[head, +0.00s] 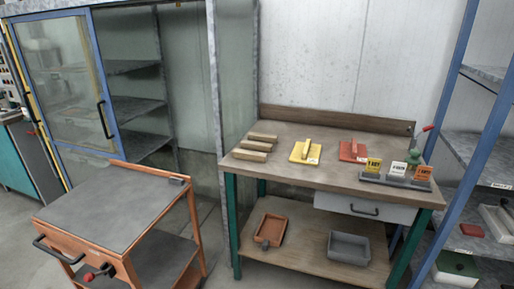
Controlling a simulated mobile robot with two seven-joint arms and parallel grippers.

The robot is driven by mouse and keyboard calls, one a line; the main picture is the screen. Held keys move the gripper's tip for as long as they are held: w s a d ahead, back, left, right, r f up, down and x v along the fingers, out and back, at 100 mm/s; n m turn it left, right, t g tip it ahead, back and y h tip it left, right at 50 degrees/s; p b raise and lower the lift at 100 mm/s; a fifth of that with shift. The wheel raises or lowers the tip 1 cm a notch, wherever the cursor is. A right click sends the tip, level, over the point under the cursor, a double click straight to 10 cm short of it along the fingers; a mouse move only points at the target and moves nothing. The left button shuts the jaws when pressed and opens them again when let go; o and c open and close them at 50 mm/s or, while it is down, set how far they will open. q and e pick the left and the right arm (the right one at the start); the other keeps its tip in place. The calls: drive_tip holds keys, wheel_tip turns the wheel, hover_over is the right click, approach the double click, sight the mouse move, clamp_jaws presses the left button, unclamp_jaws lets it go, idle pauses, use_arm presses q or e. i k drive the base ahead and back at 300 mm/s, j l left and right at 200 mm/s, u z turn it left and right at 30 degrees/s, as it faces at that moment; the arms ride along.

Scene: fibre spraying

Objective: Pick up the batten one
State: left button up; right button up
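Three pale wooden battens lie side by side at the left end of the workbench top in the head view: a far one (262,137), a middle one (256,146) and a near one (249,155). They lie close together, and I see no readable mark on them to tell which is batten one. The workbench (290,175) has a wooden top and green legs. Neither of my grippers is in view.
Right of the battens are a yellow float (305,152), a red float (352,151) and a rack (395,182) of label cards. An orange trolley (100,215) stands front left. A glass-door cabinet (70,85) is behind; blue-post shelving (478,140) stands right.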

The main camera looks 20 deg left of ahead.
sight(255, 146)
drive_tip(key=i+j+z, duration=0.2)
drive_tip(key=i+j, duration=0.3)
drive_tip(key=i+j+z, duration=0.2)
drive_tip(key=i+j, duration=0.3)
drive_tip(key=j, duration=0.1)
